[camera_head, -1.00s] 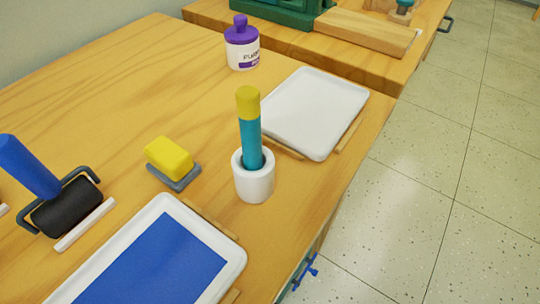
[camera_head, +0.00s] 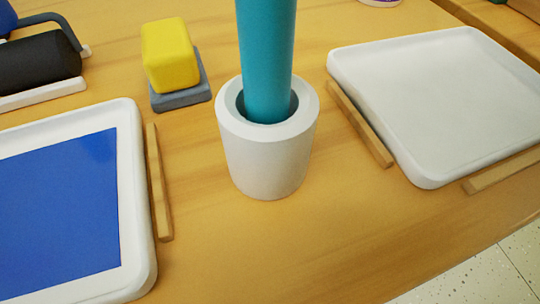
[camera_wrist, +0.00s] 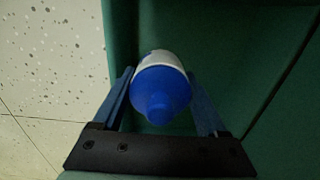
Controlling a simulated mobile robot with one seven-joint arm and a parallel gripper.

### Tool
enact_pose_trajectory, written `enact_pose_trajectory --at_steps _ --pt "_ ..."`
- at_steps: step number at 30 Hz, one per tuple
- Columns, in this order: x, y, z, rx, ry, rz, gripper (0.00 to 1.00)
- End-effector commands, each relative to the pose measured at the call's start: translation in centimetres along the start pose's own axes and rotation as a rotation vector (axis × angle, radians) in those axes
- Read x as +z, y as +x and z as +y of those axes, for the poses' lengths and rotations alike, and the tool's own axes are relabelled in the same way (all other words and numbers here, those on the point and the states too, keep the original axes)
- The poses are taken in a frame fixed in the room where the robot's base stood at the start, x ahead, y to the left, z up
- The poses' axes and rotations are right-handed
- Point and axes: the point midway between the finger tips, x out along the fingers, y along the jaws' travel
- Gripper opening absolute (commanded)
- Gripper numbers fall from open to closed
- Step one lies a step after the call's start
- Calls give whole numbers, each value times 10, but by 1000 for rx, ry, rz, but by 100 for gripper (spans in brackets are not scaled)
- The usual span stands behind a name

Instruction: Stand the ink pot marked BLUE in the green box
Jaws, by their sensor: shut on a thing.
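A pot with a blue lid (camera_wrist: 162,92) and a white body sits between the two blue fingers of my gripper (camera_wrist: 160,78) in the wrist view. My gripper is shut on it, and the lid points toward the wrist camera. No marking on the pot can be read from here. Dark green surfaces (camera_wrist: 225,45) lie behind and beside the pot in the wrist view. I cannot tell whether they belong to the green box or to other furniture. My gripper does not show in the head view.
The wooden table (camera_head: 330,240) holds a white cup (camera_head: 268,155) with a teal stick, a yellow block (camera_head: 170,55) on a grey base, a blue-filled tray (camera_head: 135,200), an empty white tray (camera_head: 440,100) and a black roller (camera_head: 35,62). Speckled floor (camera_wrist: 50,60) shows left in the wrist view.

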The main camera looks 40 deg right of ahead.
Motion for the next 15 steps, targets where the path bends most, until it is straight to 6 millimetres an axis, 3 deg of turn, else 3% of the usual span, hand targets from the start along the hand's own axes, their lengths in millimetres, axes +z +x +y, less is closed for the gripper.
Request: enact_pose_trajectory --at_steps 6,15 --pt "-1 43 -1 -2 0 0 0" --pt "-1 68 -1 -2 0 0 0"
